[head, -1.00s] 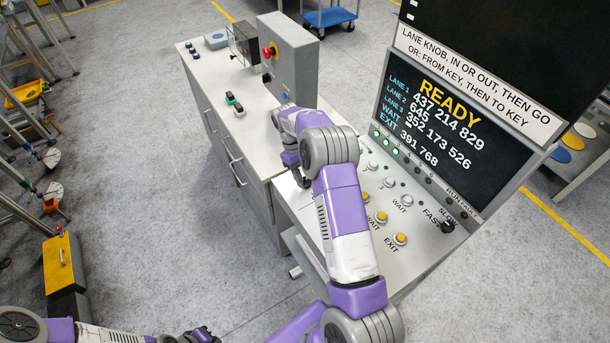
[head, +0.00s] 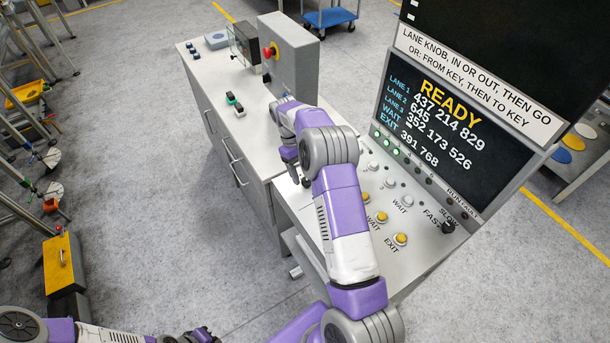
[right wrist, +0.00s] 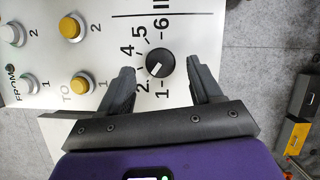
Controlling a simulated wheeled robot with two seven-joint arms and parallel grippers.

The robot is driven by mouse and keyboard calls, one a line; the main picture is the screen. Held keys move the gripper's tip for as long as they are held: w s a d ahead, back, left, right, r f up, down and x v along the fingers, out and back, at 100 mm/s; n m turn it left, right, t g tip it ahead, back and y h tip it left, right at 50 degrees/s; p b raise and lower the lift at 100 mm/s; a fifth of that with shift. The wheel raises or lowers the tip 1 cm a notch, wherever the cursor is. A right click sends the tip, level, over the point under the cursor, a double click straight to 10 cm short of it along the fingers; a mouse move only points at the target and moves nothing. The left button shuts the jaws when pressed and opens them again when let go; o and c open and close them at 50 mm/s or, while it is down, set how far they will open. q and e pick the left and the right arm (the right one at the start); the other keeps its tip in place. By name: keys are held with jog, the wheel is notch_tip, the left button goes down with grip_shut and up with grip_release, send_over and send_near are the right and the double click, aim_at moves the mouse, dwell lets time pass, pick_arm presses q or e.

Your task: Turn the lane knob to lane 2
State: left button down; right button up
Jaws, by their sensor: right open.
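The lane knob (right wrist: 160,66) is a round black knob with a white pointer mark, on a pale panel printed with lane numbers. Its mark points to the lower left in the right wrist view, towards the 2. The 3 is hidden by a finger. My right gripper (right wrist: 161,74) is open, with one finger on each side of the knob and gaps visible between. In the head view my right gripper (head: 298,172) is over the left end of the console, and the knob is hidden there. My left gripper (head: 202,336) is partly visible at the bottom edge.
The console (head: 405,262) carries white and yellow buttons and a black speed knob (head: 447,227). Its screen (head: 430,130) reads READY. White FROM and yellow TO buttons (right wrist: 80,86) lie left of the lane knob. A grey cabinet (head: 232,135) with a control box (head: 290,62) adjoins.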

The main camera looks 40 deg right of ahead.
jog(key=v, duration=0.5)
jog(key=shift+w+r, duration=0.1)
jog(key=shift+r, duration=0.2)
